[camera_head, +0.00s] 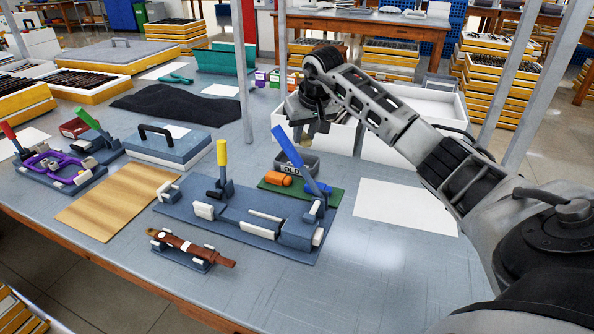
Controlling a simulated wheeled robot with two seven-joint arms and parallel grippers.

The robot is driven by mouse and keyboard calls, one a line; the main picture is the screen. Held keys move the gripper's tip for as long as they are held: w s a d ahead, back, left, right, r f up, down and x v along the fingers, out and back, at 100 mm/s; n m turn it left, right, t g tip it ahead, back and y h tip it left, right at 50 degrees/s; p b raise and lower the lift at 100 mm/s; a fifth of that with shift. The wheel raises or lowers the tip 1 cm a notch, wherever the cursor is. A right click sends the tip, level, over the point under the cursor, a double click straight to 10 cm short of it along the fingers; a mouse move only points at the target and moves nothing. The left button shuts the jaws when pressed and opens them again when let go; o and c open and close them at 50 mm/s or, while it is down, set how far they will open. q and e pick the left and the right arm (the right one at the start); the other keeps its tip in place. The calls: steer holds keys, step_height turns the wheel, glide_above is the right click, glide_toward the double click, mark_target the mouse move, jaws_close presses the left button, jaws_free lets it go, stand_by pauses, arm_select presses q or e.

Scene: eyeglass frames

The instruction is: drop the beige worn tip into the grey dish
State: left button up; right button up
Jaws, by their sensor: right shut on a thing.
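The grey dish (298,166), with "OLD" on its front, stands at the back of the green mat (328,203). My right gripper (309,133) is above the dish, pointing down, clear of its rim. It is shut on the beige worn tip (323,127), of which only a small pale part shows by the fingers. The inside of the dish is hard to see from here. My left gripper is out of view.
An orange piece (278,179) lies on the green mat. A blue fixture (245,217) with upright yellow and blue handles stands in front. White open boxes (343,135) are behind the dish. A white sheet (405,206) lies on clear table at the right.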

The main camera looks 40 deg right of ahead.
steer(key=o, duration=1)
steer(key=p+v, duration=0.1)
steer(key=v, duration=1.5)
steer(key=shift+w+p, duration=0.1)
steer(key=shift+p, duration=0.2)
